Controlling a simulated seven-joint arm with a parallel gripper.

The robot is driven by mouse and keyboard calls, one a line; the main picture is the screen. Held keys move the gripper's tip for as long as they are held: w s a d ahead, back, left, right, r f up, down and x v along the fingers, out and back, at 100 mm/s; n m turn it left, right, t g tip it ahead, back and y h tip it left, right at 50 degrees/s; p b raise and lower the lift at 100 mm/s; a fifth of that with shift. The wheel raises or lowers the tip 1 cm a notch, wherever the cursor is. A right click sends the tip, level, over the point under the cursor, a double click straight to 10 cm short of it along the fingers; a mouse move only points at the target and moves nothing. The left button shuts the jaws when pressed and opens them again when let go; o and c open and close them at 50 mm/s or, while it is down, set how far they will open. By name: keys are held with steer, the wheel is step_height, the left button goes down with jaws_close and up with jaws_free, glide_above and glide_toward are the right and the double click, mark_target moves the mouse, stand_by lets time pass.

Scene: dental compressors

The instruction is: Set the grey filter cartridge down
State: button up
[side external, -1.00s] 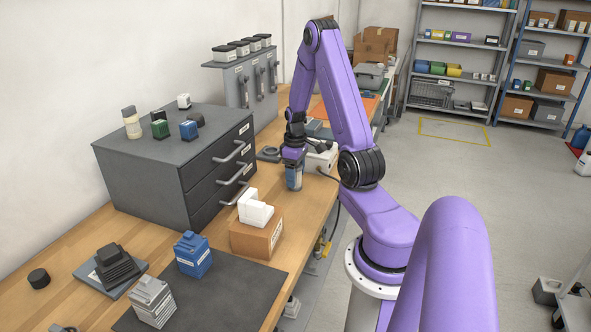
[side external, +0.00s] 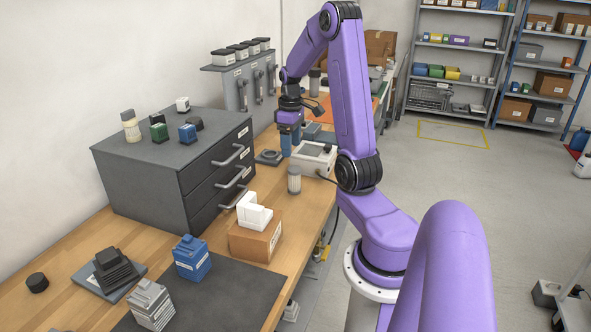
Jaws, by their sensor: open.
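The grey filter cartridge (side external: 294,180) is a small ribbed cylinder with a pale cap. It stands upright on the wooden bench (side external: 318,198), near the bench's right edge. My gripper (side external: 290,150) has blue fingers and is open and empty. It hangs above the cartridge and, in the picture, just higher than its top, with a visible gap between them.
A white device (side external: 314,158) with a cable stands just behind and right of the cartridge. A dark ring-shaped part (side external: 268,157) lies to its left. A grey drawer cabinet (side external: 175,170) stands left, and a cardboard box (side external: 255,238) with a white block in front.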

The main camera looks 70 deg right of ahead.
steer(key=a+r+n, duration=0.1)
steer(key=a+n, duration=0.1)
steer(key=a, duration=0.6)
steer(key=a+n, duration=0.2)
steer(key=a, duration=0.7)
steer(key=w+a+r+n, duration=0.1)
steer(key=a+n, duration=0.1)
steer(key=a, duration=0.6)
steer(key=shift+a+r, duration=0.2)
steer(key=shift+r, duration=0.15)
steer(key=s+a+n, duration=0.3)
steer(key=s+a, duration=0.2)
steer(key=s, duration=0.3)
steer(key=s+a+n, duration=0.3)
steer(key=s+a, duration=0.3)
steer(key=s, duration=0.3)
steer(key=shift+a+r, duration=0.2)
